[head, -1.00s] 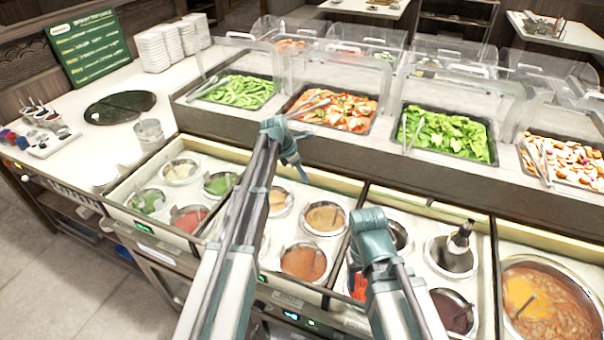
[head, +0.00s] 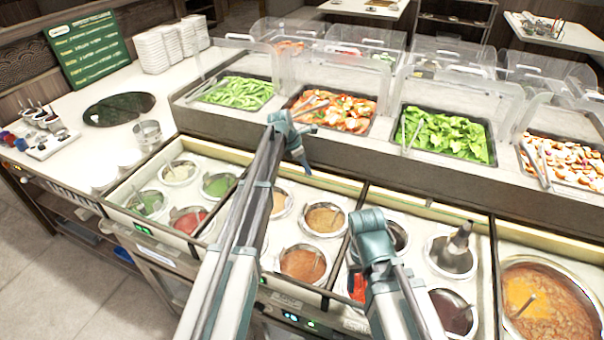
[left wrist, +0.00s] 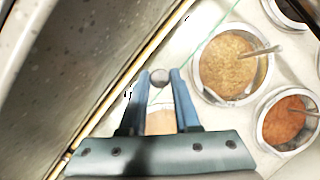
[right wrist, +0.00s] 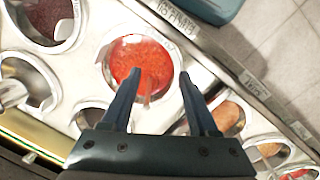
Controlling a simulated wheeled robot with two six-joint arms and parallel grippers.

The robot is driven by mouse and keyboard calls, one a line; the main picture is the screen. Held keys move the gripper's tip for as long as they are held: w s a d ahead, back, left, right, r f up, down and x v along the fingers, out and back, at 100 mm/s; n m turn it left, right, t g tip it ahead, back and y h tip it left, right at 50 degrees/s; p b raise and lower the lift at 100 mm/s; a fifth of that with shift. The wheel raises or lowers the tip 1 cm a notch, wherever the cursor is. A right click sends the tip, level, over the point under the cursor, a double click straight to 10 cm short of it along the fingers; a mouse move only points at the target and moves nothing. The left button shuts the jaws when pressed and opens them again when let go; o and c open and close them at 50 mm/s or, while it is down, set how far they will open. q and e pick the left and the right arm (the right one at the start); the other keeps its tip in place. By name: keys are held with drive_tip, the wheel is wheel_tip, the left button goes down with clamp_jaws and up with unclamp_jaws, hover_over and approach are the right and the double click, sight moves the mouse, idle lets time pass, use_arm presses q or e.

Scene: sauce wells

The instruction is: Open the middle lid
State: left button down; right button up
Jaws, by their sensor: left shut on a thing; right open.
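My left gripper (head: 301,166) is at the back edge of the middle section of sauce wells. In the left wrist view its fingers (left wrist: 161,77) are shut on a small grey round knob (left wrist: 159,76). A thin green line (left wrist: 228,20) beside it looks like the edge of a clear lid. The pane is nearly invisible, so its exact tilt cannot be told. My right gripper (right wrist: 157,58) is open and empty above a well of red sauce (right wrist: 142,60). In the head view its fingers are hidden behind its own wrist.
Wells with tan sauce (head: 325,219) and orange sauce (head: 303,264) lie in the middle section. A ladle handle (head: 460,238) stands up from a well at right. Behind is a raised food counter (head: 345,150) with clear guards. A large soup pot (head: 548,305) is at far right.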

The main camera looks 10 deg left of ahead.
use_arm(q)
drive_tip(key=shift+w, duration=0.3)
drive_tip(key=c, duration=0.6)
unclamp_jaws()
drive_tip(key=shift+c, duration=0.2)
drive_tip(key=p+v, duration=1.2)
drive_tip(key=v, duration=0.1)
drive_tip(key=shift+s+a+r+p, duration=0.2)
drive_tip(key=shift+r+p, duration=0.1)
drive_tip(key=shift+p, duration=0.1)
